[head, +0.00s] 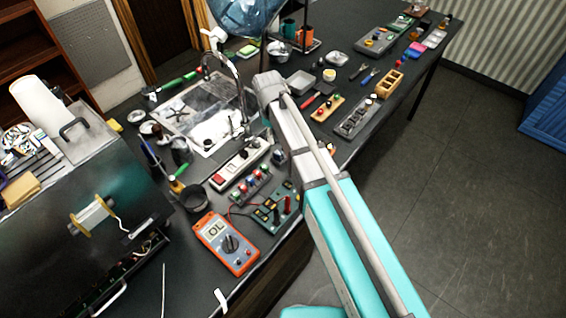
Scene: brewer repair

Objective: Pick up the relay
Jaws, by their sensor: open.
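I cannot pick out the relay with certainty in the head view; several small parts on the bench are too small to tell apart. A green circuit board (265,217) with dark and red parts lies beside the orange multimeter (226,243). A small strip with coloured knobs (251,186) lies just behind it. My teal and grey arm reaches up over the bench from the bottom, its grey joint near the sink. My gripper does not show; the arm hides what lies beneath it.
A large dark brewer (95,235) with an open lower bay fills the left. A sink with a faucet (237,85) is behind the arm. A white power strip (240,163), a grey block (357,122) and loose tools crowd the bench (190,283). Open floor (465,190) lies right.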

